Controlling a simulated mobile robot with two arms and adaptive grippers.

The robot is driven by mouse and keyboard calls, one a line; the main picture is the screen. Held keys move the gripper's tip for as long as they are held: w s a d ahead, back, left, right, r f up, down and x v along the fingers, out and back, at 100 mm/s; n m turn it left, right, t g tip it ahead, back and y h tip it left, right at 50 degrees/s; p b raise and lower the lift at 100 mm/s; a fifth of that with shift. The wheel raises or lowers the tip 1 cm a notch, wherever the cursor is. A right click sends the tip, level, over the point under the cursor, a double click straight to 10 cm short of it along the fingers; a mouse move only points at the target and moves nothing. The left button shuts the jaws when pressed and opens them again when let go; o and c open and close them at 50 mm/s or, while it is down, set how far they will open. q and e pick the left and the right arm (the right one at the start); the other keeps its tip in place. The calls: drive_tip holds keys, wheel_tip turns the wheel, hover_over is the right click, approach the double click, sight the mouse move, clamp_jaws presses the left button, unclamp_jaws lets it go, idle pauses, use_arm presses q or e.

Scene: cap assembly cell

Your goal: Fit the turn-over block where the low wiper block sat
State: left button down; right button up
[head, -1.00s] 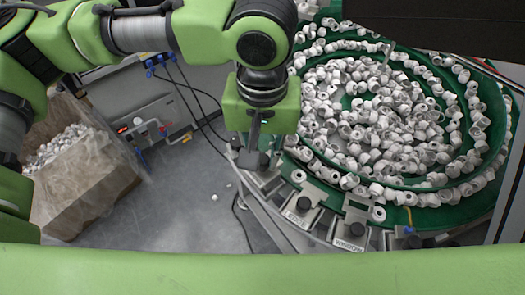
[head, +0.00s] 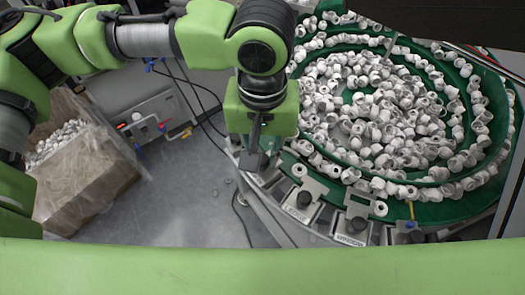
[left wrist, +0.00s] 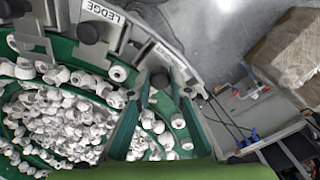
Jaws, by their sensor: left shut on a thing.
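My left gripper (head: 254,160) is at the left rim of the green bowl feeder, pointing down. In the left wrist view its two dark green fingers (left wrist: 160,98) are shut on a grey block with a black knob (left wrist: 160,78), at the bowl's outer edge. Its label is too small to read, so I cannot tell which block it is, or whether it is seated or just clear of the rim. Two more blocks with black knobs stand along the rim, a nearer-left one (head: 301,203) and a WINDOW block (head: 352,229). My right gripper is not in view.
The bowl feeder (head: 440,212) is full of white caps. A block labelled LEDGE (left wrist: 103,12) shows in the left wrist view. A cardboard box (head: 90,185) with caps stands on the floor at left. Cables and a grey control unit lie behind. The grey floor is mostly clear.

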use_arm(q)
drive_tip(key=shift+f, duration=0.55)
drive_tip(key=c, duration=1.8)
unclamp_jaws()
wheel_tip(320, 180, up, 12)
drive_tip(key=shift+r, duration=0.1)
